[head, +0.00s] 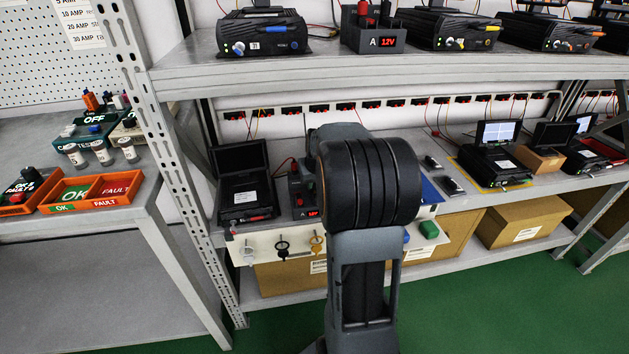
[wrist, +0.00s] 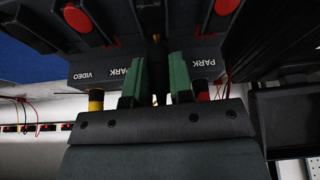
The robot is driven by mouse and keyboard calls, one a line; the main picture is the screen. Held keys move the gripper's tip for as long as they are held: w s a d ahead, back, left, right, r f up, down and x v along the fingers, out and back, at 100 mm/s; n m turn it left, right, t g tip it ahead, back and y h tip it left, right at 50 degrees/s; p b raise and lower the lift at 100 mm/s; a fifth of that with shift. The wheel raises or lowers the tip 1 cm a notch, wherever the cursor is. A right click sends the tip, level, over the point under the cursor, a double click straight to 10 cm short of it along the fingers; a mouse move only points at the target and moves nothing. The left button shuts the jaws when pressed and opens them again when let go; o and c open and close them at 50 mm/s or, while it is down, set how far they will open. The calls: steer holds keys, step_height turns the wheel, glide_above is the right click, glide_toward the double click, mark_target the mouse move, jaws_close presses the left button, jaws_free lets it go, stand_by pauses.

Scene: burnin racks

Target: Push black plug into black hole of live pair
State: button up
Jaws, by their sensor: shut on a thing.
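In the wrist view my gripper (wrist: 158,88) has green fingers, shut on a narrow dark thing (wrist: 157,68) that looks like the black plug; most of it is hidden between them. The fingers are against or close to a grey panel (wrist: 112,62) marked PARK and VIDEO. In the head view my own arm hides the gripper. A small dark supply block (head: 299,194) with a red top and a lit red display stands just left of the arm on the lower shelf. Its holes cannot be made out.
A yellow-and-black plug (wrist: 95,103) and a red-and-black plug (wrist: 200,92) flank the fingers. A black case (head: 246,188) stands left of the block. Supply A (head: 372,38), showing 12V, is on the upper shelf (head: 400,70). A rack post (head: 165,130) rises at left.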

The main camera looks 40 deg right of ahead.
steer(key=shift+f+b, duration=0.45)
steer(key=shift+f, duration=0.35)
stand_by(0.9)
steer(key=o, duration=0.8)
steer(key=shift+o, duration=0.7)
steer(key=o, duration=0.3)
steer(key=shift+r, duration=0.15)
steer(key=shift+r+p, duration=2.2)
steer(key=shift+r, duration=0.45)
